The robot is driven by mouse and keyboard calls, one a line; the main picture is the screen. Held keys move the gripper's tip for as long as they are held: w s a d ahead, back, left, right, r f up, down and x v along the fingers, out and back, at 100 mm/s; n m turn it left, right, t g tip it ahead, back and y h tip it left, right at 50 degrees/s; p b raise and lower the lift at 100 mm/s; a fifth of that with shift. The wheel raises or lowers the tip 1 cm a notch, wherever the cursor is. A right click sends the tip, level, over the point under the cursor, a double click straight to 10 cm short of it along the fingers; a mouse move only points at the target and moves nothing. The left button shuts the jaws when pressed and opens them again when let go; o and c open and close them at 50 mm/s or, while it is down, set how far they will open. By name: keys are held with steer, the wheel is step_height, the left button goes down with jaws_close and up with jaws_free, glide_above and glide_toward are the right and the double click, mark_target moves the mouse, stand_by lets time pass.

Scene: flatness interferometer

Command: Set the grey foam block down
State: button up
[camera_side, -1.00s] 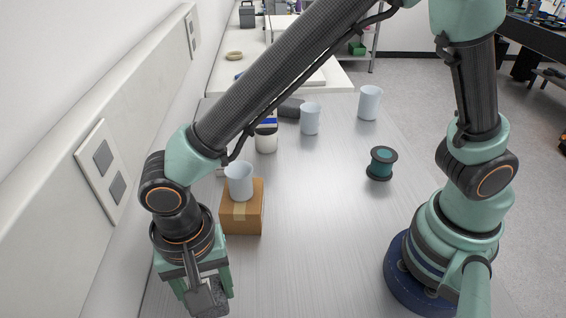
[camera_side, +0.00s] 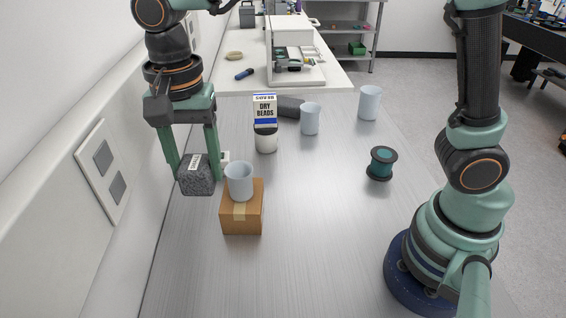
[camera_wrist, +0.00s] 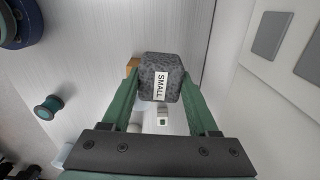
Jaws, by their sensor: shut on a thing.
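My gripper (camera_side: 196,158) is shut on the grey foam block (camera_side: 196,180), a speckled dark grey block with a white label. In the wrist view the label on the block (camera_wrist: 160,76) reads "SMALL", and the block sits between the two green fingers. In the side view it is at the left side of the metal table, near the wall, left of the cardboard box. It appears held above the table, though the gap under it is hard to judge.
A pale cup (camera_side: 239,181) stands on the cardboard box (camera_side: 242,215). Behind are a white jar (camera_side: 266,140), a "DRY BEADS" box (camera_side: 265,108), a dark grey item (camera_side: 291,107) and two more cups (camera_side: 310,119), (camera_side: 369,103). A teal spool (camera_side: 381,163) stands right. The front middle is clear.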

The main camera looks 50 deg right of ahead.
steer(key=w+d+m, duration=0.3)
steer(key=d, duration=0.8)
steer(key=w+d+m, duration=0.3)
steer(key=d, duration=0.7)
steer(key=w+d+m, duration=0.3)
steer(key=d, duration=0.8)
steer(key=s+d+m, duration=0.3)
steer(key=s+d, duration=0.2)
steer(key=d, duration=0.5)
steer(key=s+d+m, duration=0.2)
steer(key=s+d, duration=0.3)
steer(key=d, duration=0.4)
steer(key=s+d+m, duration=0.3)
steer(key=s+d, duration=0.2)
steer(key=d, duration=0.5)
step_height(320, 180, down, 20)
steer(key=shift+w+a, duration=0.15)
steer(key=shift+f, duration=0.15)
steer(key=o, duration=1.3)
